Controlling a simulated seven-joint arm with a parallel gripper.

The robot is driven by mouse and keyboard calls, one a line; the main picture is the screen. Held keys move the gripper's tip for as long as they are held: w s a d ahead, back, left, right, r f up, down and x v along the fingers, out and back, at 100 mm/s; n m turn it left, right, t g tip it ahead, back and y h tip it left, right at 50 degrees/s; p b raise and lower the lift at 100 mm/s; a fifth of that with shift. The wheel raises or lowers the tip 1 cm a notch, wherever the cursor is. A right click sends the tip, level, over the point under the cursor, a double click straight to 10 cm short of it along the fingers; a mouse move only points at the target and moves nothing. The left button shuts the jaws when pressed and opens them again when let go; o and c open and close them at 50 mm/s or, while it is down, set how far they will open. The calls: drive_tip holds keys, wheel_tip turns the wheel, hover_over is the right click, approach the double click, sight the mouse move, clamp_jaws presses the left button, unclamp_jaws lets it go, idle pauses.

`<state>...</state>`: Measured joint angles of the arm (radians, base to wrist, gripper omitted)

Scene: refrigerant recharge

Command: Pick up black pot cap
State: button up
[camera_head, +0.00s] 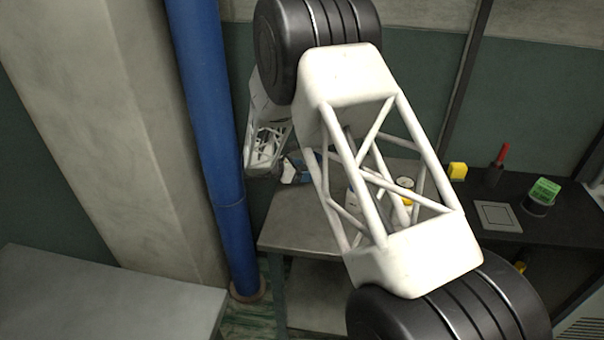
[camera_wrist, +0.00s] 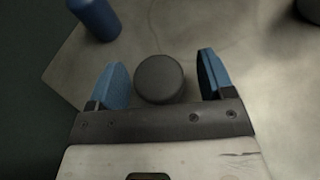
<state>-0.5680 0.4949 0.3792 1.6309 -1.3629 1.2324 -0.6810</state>
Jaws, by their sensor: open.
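The black pot cap (camera_wrist: 159,79) is a round, dark disc seen from above in the wrist view. It lies between the two blue fingertips of my gripper (camera_wrist: 161,82), with a gap on each side, wider on the right. My gripper is open and holds nothing. I cannot tell how far the fingertips are above the surface. In the head view my gripper (camera_head: 297,170) is over the table's back left part, and I cannot make out the cap there.
The grey table (camera_head: 295,228) stands beside a thick blue pipe (camera_head: 210,110). A blue cylinder (camera_wrist: 95,18) is near the table edge in the wrist view.

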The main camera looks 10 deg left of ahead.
sight(302, 168)
drive_tip(key=c, duration=1)
drive_tip(key=shift+r, duration=0.15)
drive_tip(key=shift+r, duration=0.9)
drive_tip(key=shift+s+d+r, duration=0.1)
drive_tip(key=shift+s+r, duration=0.2)
drive_tip(key=shift+r, duration=0.5)
drive_tip(key=s+d, duration=0.2)
drive_tip(key=s, duration=0.2)
drive_tip(key=s+d+r, duration=0.1)
drive_tip(key=s, duration=0.4)
drive_tip(key=s+d, duration=0.2)
drive_tip(key=s, duration=0.3)
drive_tip(key=shift+s+d+r, duration=0.15)
drive_tip(key=shift+d, duration=0.2)
